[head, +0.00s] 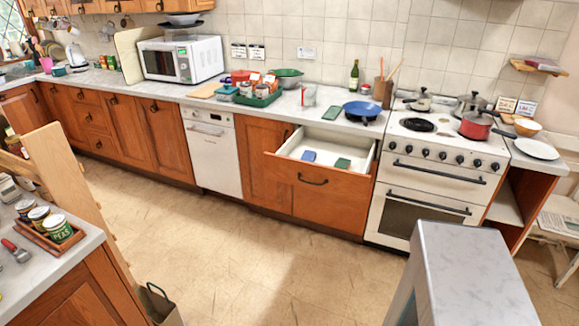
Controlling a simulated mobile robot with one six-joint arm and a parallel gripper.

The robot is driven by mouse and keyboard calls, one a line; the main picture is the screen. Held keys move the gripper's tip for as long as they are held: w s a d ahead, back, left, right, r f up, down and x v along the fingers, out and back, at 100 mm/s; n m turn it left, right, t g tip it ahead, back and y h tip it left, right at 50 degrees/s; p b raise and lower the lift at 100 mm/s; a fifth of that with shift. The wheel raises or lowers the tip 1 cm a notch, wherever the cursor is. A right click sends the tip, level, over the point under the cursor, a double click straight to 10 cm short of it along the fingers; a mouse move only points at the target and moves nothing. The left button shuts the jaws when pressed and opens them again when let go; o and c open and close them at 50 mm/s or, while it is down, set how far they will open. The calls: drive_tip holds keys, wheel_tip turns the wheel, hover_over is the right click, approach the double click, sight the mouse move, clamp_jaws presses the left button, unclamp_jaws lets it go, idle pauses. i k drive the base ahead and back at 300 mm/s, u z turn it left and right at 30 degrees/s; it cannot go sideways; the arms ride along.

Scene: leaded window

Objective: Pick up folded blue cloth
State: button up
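A small blue folded item (308,156), which looks like the blue cloth, lies flat in the open drawer (311,183) under the counter, left of the stove. A dark green folded item (343,164) lies to its right in the same drawer, apart from it. The drawer is pulled out and its white inside shows from above. My gripper is not in view.
A white stove (433,165) stands right of the drawer, with a red pot (476,125) on top. A blue pan (362,110) sits on the counter above the drawer. A marbled-top block (470,265) stands in the right foreground. The floor (250,240) before the drawer is clear.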

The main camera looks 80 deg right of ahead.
sight(309, 156)
drive_tip(key=z, duration=0.3)
drive_tip(key=k, duration=0.15)
drive_tip(key=u, duration=1.5)
drive_tip(key=k, duration=2.5)
drive_tip(key=z, duration=0.95)
